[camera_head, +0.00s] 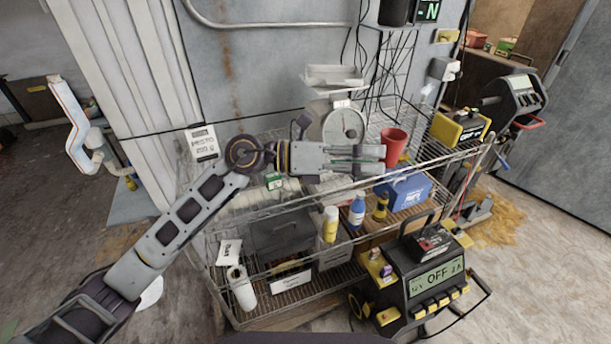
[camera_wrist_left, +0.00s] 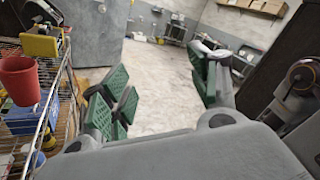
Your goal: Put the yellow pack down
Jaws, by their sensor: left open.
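My left gripper (camera_head: 362,159) reaches in over the wire rack in the head view, its fingertips pointing right near a red cup (camera_head: 394,147). In the left wrist view its green-padded fingers (camera_wrist_left: 165,95) are spread apart with nothing between them. A yellow and black pack with a display (camera_head: 460,128) sits on the rack's top shelf at the right, beyond the cup and apart from my fingers. A similar yellow and black thing (camera_wrist_left: 42,40) shows at the left edge of the left wrist view. I cannot tell for sure which is the task's yellow pack. My right gripper is not in view.
The wire rack (camera_head: 300,215) holds a scale (camera_head: 343,123), a blue box (camera_head: 403,188), several bottles and a grey bin (camera_head: 283,232). Open floor (camera_wrist_left: 170,65) shows past my fingers.

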